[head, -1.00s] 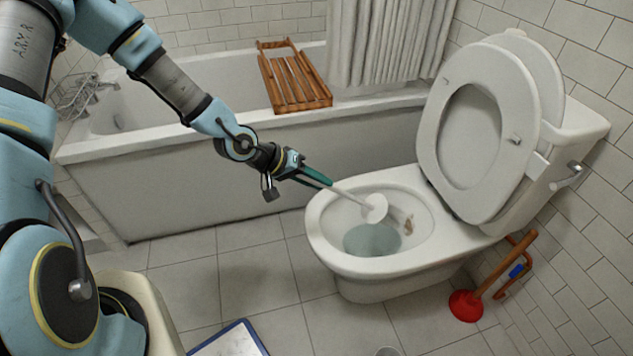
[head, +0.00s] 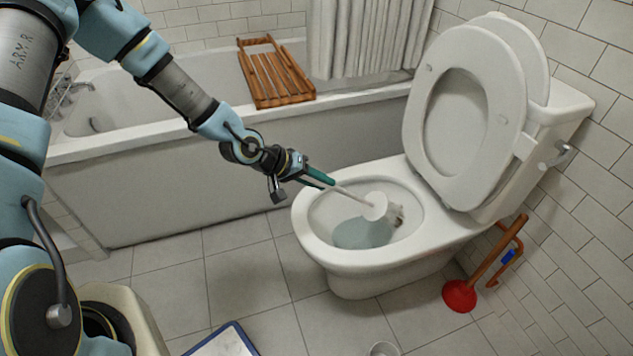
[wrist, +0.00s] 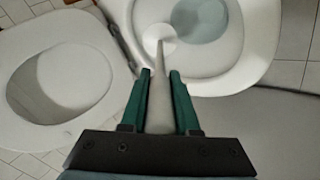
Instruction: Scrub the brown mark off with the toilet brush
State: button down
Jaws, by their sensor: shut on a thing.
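My gripper (head: 316,177) is shut on the handle of the toilet brush (head: 375,207). In the wrist view its green fingers (wrist: 160,92) sit on both sides of the pale brush handle, and the round white brush head (wrist: 159,36) lies inside the bowl. The toilet (head: 345,272) stands with its seat and lid raised. The brown mark (head: 398,215) is on the right inner wall of the bowl, just right of the brush head, which partly covers it. I cannot tell whether the head touches it. Water lies in the bowl below.
A red plunger (head: 460,296) with a wooden handle leans by the wall right of the toilet. The bathtub (head: 180,190) with a wooden rack (head: 277,75) stands behind. A small cup (head: 384,349) and a blue-edged scale (head: 224,342) are on the floor.

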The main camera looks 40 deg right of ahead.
jog(key=shift+b+x, duration=0.4)
jog(key=shift+x, duration=0.4)
dwell(0.7)
jog(key=shift+r, duration=0.1)
